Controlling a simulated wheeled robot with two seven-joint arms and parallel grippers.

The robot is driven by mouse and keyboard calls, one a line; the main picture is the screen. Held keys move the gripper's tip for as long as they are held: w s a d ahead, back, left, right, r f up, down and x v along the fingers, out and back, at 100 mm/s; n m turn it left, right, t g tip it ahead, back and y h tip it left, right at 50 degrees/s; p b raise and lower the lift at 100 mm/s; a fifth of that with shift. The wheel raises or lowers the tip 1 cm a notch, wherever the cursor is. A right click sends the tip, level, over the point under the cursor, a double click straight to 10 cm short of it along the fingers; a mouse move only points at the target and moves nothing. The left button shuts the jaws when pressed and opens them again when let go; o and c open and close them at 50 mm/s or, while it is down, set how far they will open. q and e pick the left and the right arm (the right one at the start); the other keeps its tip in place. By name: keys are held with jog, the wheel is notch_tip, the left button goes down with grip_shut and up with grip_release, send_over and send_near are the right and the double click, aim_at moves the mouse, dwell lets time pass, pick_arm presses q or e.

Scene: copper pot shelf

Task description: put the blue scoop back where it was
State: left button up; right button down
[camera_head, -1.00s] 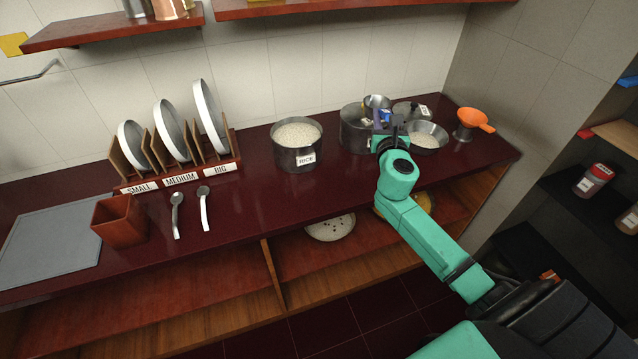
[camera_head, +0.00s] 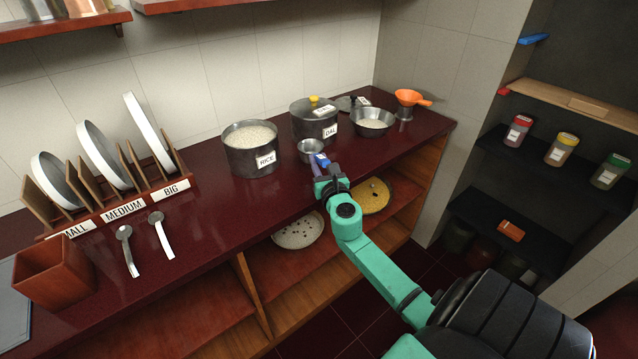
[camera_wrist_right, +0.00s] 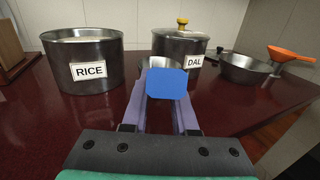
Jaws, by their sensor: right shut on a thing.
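The blue scoop (camera_head: 309,150) is a small metal cup with a blue handle. My right gripper (camera_head: 322,170) is shut on its handle and holds it in front of the DAL pot (camera_head: 314,124). In the right wrist view the blue handle end (camera_wrist_right: 166,84) sits between the purple fingers, and the metal cup shows just behind it. I cannot tell whether the cup touches the counter. My left gripper is not in view.
The RICE pot (camera_head: 252,150) stands open and full, left of the scoop. A bowl of grain (camera_head: 372,122) and an orange funnel (camera_head: 407,102) are to the right. A blue item (camera_head: 533,39) and a red item (camera_head: 504,91) sit at the side shelves' edges.

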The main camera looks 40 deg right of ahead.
notch_tip(320, 180, down, 4)
jog(key=shift+d+b, duration=0.15)
jog(key=shift+b, duration=0.95)
jog(key=shift+r, duration=0.1)
jog(key=c, duration=0.7)
grip_release()
jog(key=shift+f, duration=0.2)
